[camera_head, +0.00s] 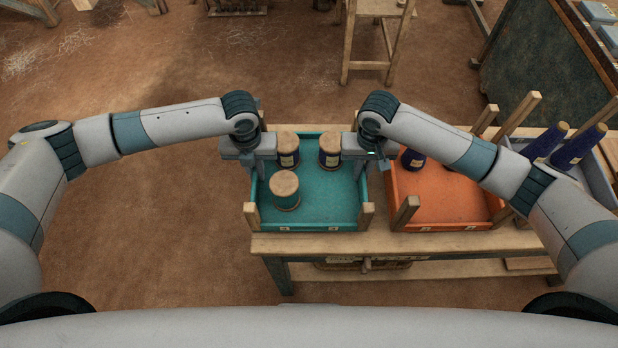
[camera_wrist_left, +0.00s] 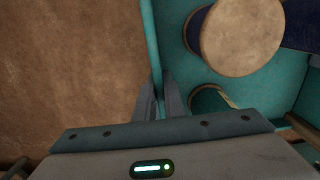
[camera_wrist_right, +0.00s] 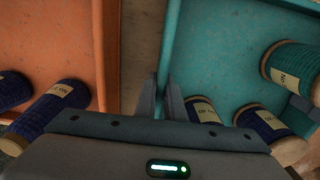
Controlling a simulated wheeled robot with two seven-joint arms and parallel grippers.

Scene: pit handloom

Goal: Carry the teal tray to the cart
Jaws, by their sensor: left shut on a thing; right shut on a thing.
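The teal tray (camera_head: 325,209) sits on the left end of a wooden table, with wooden posts at its corners. It holds a teal spool (camera_head: 285,190) and two dark blue spools (camera_head: 288,152), (camera_head: 330,150), all upright. My left gripper (camera_head: 256,160) is shut on the tray's left wall, which also shows in the left wrist view (camera_wrist_left: 152,50). My right gripper (camera_head: 366,160) is shut on the tray's right wall, seen in the right wrist view (camera_wrist_right: 168,50). The fingertips are partly hidden in the head view. I cannot make out a cart for certain.
An orange tray (camera_head: 440,205) with dark blue spools stands close on the right, with a narrow gap between. A grey tray (camera_head: 597,180) with blue cones is further right. The wooden table's front edge (camera_head: 400,243) is bare. A wooden stool (camera_head: 370,65) stands behind. Floor at left is open.

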